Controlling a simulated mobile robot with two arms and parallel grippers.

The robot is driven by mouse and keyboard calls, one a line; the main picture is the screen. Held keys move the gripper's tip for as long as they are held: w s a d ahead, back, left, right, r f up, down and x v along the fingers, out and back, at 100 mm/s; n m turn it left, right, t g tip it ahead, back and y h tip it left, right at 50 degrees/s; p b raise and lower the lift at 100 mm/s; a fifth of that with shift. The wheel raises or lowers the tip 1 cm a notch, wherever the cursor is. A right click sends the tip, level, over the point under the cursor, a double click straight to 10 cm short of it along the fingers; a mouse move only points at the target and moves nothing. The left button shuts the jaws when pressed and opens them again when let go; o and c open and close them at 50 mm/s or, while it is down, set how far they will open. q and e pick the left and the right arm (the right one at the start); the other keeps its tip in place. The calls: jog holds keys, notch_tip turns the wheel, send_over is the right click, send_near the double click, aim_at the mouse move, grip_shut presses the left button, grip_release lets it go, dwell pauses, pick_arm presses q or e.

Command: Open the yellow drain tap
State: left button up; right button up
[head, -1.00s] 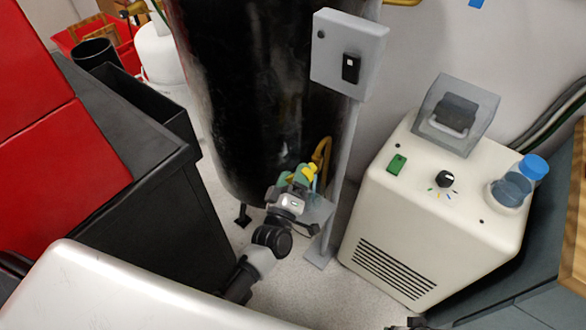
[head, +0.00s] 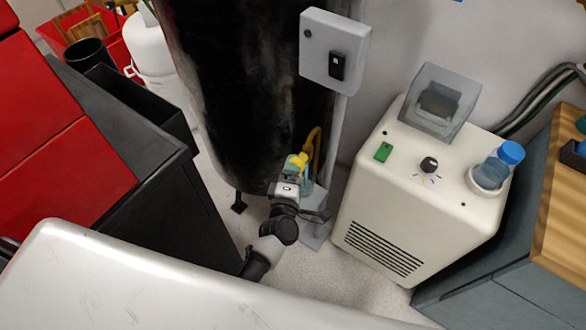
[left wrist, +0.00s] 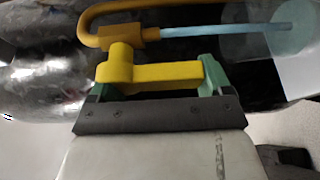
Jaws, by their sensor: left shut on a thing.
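The yellow drain tap (head: 297,159) sits low on the front of the tall black tank (head: 237,90). In the left wrist view the yellow tap (left wrist: 150,75) lies lengthwise between my two green fingers, and my left gripper (left wrist: 160,84) is shut on it. In the head view my left gripper (head: 300,168) reaches up to the tap from below and hides part of it. A yellow pipe (left wrist: 110,20) bends above the tap, with a pale blue tube (left wrist: 225,30) running right from it. My right gripper is not in view.
A grey switch box (head: 335,50) is on a post right of the tank. A cream machine (head: 415,205) with a blue-capped bottle (head: 497,166) stands farther right. A black cabinet (head: 165,215) stands left. Bare floor (head: 320,270) shows between them.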

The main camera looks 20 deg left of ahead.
pick_arm(q)
jog(key=shift+f, duration=0.1)
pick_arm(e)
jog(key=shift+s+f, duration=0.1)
pick_arm(q)
jog(key=o, duration=1.2)
jog(key=shift+s, duration=0.35)
jog(key=s, duration=1)
jog(key=shift+s+d+p, duration=0.1)
jog(key=shift+d+p, duration=0.15)
jog(key=shift+p, duration=0.05)
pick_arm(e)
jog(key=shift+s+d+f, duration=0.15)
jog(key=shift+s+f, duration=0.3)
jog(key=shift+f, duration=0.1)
